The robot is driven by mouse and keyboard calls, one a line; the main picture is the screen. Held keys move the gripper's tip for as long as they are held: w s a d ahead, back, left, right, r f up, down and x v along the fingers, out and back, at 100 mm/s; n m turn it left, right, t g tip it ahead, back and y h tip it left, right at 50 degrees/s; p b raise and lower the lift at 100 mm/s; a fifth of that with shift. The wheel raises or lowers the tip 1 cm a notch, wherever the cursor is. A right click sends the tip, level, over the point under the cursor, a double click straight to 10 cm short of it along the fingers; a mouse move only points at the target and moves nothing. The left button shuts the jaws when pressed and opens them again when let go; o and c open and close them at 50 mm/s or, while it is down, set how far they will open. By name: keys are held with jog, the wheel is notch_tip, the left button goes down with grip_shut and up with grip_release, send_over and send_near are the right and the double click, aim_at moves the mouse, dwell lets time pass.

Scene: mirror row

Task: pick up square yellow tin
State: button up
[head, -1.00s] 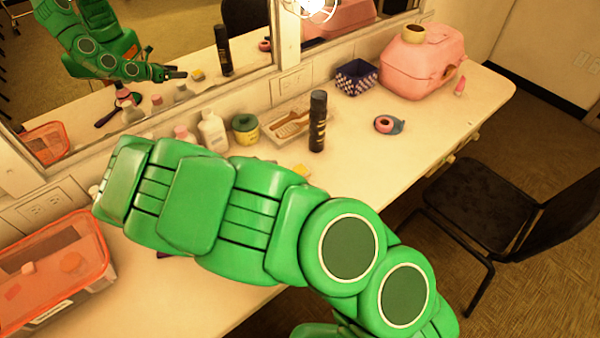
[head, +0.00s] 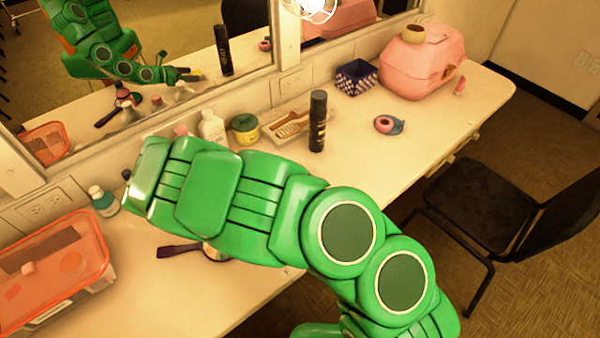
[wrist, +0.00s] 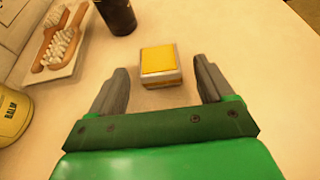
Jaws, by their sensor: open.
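The square yellow tin (wrist: 159,62) has a yellow top and pale silvery sides. In the wrist view it sits on the counter just ahead of my gripper (wrist: 157,88), roughly centred between the two fingertips. My gripper is open and empty, with a finger on each side of the tin's near end and gaps to both. In the head view my green arm hides the tin and the gripper. The mirror shows the arm's reflection with the gripper near a small yellow patch.
A black can (head: 317,121) stands just beyond the tin. A tray of brushes (head: 290,126) and a green-yellow balm jar (head: 245,129) are to the left. The counter right of the tin is clear.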

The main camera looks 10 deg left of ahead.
jog(key=shift+x, duration=0.75)
jog(key=shift+c, duration=0.3)
jog(key=c, duration=1.1)
